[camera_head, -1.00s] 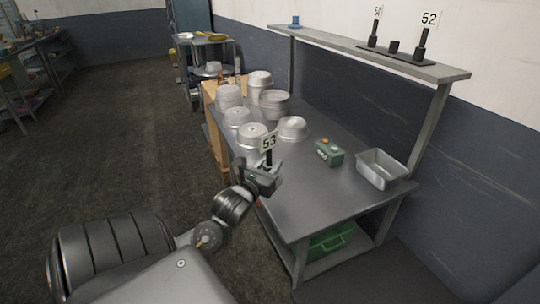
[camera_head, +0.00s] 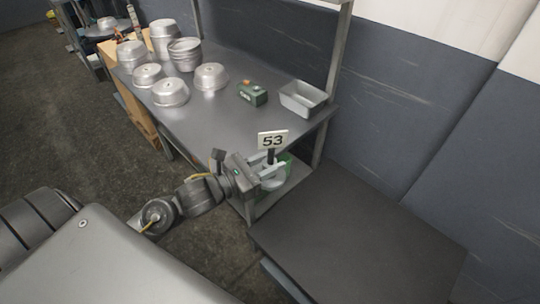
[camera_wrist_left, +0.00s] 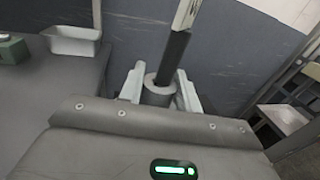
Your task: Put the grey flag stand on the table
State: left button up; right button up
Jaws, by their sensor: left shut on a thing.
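The flag stand (camera_head: 273,140) has a white card reading "53" on a dark post. My left gripper (camera_head: 272,178) is shut on it and holds it up in the air, near the front right corner of the workbench. In the left wrist view, the stand's grey round part (camera_wrist_left: 160,95) sits between the two pale fingers, and its dark post (camera_wrist_left: 173,58) leans a little. The stand's lower end is hidden. A low dark table (camera_head: 370,240) with a bare top stands to the right of the gripper. My right gripper is out of view.
The grey workbench (camera_head: 215,121) carries several metal pans (camera_head: 170,92), a small green box (camera_head: 253,93) and a metal loaf tin (camera_head: 303,97). Its front right part is clear. A shelf post (camera_head: 333,55) rises at its back. The wall is behind both tables.

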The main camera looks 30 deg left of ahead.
aim_at(366, 248)
jog(key=u, duration=0.3)
jog(key=k, duration=0.7)
jog(key=u, duration=0.55)
jog(key=k, duration=0.65)
jog(key=z, duration=0.25)
jog(key=i, duration=0.65)
jog(key=z, duration=1.25)
jog(key=i, duration=0.5)
jog(key=z, duration=0.55)
